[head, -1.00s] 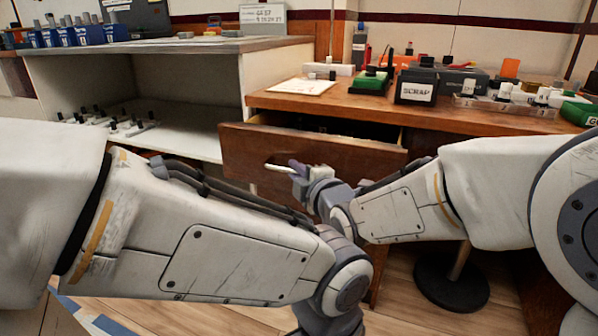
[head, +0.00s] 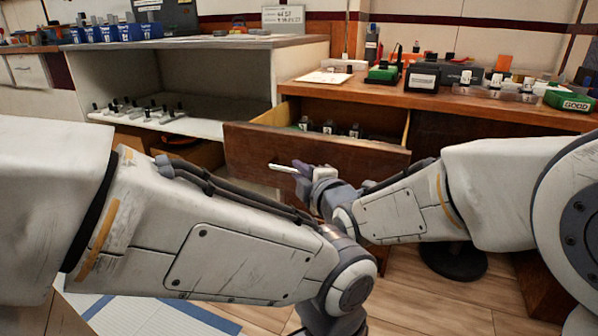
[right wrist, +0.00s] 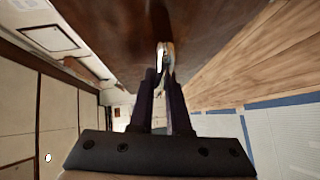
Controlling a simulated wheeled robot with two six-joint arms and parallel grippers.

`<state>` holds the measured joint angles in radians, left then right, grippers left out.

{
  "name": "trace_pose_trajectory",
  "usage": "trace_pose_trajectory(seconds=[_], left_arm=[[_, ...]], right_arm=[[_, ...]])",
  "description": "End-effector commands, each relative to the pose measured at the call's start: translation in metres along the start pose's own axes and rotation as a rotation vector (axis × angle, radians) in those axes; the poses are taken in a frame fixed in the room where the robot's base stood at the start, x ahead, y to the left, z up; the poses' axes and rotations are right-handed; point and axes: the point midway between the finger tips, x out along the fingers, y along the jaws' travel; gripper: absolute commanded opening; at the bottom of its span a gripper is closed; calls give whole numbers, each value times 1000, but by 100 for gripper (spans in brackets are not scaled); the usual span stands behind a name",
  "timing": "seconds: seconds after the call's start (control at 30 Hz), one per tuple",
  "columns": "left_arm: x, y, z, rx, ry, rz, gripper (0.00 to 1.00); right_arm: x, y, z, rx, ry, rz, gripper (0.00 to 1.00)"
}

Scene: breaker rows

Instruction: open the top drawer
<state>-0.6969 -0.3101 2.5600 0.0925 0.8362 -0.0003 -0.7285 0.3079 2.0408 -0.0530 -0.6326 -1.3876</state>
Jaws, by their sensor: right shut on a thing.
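The top drawer (head: 315,158) of the wooden desk is pulled well out, and several dark items with white labels (head: 331,128) show inside it. My right gripper (head: 300,169) is at the drawer's front face, shut on the pale bar handle (head: 282,168). In the right wrist view the two dark fingers (right wrist: 165,75) close around the metal handle (right wrist: 164,55), with the brown drawer front (right wrist: 120,35) beyond. My left arm crosses the lower left of the head view; its gripper is below the picture and hidden.
The desk top (head: 480,102) holds a black box (head: 422,79), a green box marked GOOD (head: 570,101) and a clear rack of breakers. A white open shelf unit (head: 210,130) stands left of the drawer. Open floor lies below.

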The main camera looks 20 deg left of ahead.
Motion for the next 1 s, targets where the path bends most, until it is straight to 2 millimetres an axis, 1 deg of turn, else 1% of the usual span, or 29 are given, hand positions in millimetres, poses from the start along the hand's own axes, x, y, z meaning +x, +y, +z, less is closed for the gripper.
trace_pose_trajectory(seconds=[0.03, 0.13, 0.17, 0.2, 0.23, 0.53, 0.63, 0.77, 1.0], left_arm=[[0, 0, 0, 0, 0, 0, 0], [0, 0, 0, 0, 0, 0, 0], [0, 0, 0, 0, 0, 0, 0], [0, 0, 0, 0, 0, 0, 0], [0, 0, 0, 0, 0, 0, 0], [0, 0, 0, 0, 0, 0, 0], [-4, 0, 0, 0, 0, 0, 0], [-12, 1, -1, 0, 0, 0, 0], [-28, 2, -2, 0, 0, 0, 0]], right_arm=[[0, -1, -3, -4, 6, -2, 0], [0, -1, -3, -4, 6, -2, 0], [0, -1, -3, -4, 6, -2, 26], [0, -1, -3, -3, 6, -2, 42], [0, -1, -3, -3, 6, -2, 44], [0, 0, -1, -1, 2, -1, 44], [-6, 1, -2, -1, 2, -1, 44], [-26, 3, -2, -1, 2, -2, 44], [-74, 3, -2, -2, 3, -1, 44]])
